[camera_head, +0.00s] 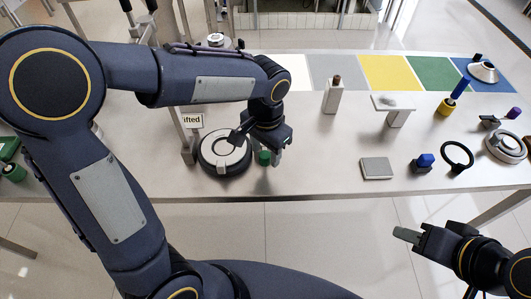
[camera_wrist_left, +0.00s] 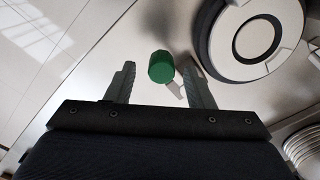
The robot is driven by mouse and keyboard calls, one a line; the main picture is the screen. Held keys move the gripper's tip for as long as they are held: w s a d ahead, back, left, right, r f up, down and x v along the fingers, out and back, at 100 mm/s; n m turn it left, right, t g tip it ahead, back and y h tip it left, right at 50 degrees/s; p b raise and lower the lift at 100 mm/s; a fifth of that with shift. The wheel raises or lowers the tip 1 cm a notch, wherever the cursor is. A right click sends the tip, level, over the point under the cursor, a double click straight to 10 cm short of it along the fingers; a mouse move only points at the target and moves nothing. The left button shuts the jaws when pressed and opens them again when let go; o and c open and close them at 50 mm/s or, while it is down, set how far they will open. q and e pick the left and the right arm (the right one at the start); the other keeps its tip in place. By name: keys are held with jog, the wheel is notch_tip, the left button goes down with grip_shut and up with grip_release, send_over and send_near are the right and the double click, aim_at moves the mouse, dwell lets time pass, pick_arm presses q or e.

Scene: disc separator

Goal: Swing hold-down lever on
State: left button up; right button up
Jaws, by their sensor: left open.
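The green lever knob (camera_head: 264,157) is beside the round white-topped unit with a dark rim (camera_head: 224,162) on the table. In the left wrist view the green knob (camera_wrist_left: 161,66) shows as a short cylinder, with a pale piece below it on the right. My left gripper (camera_head: 268,150) is open, its two fingers on either side of the knob in the wrist view; I cannot tell whether they touch it. The round unit (camera_wrist_left: 251,40) is right of the fingers. My right gripper (camera_head: 408,236) is off the table's front edge, and its jaw gap is not clear.
A sign post (camera_head: 191,122) stands left of the round unit. A grey flat block (camera_head: 376,168), a blue-topped piece (camera_head: 424,163) and a black ring (camera_head: 457,155) lie to the right. Coloured mats (camera_head: 385,72) line the back. Front-middle table is clear.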

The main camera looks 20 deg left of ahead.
pick_arm(q)
jog(key=shift+a+f, duration=0.1)
jog(key=shift+f, duration=0.85)
grip_shut()
